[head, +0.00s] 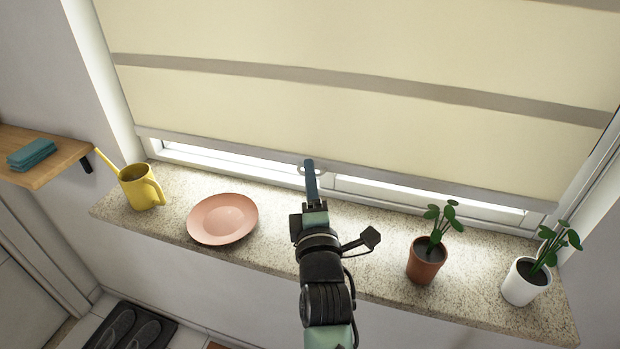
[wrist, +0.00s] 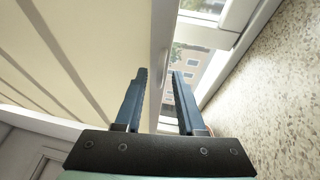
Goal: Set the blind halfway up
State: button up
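The cream blind (head: 330,110) with taupe stripes hangs over the window, lowered almost to the sill. A thin strip of bright glass shows beneath its grey bottom bar (head: 230,149). A small pale pull (head: 300,169) shows at the middle of the bar, partly hidden by my gripper (head: 309,165). In the wrist view, my gripper (wrist: 159,74) has its blue fingers apart, with a clear gap. The blind (wrist: 95,50) fills the left there, and its bottom bar runs behind the gap. I cannot tell whether a finger touches the bar or pull.
On the speckled sill (head: 330,250) stand a yellow watering can (head: 140,188), a pink plate (head: 222,219), a plant in a terracotta pot (head: 426,260) and one in a white pot (head: 525,282). A wooden shelf (head: 45,175) with folded teal cloth (head: 31,154) is at left.

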grip_shut()
dwell(1.2)
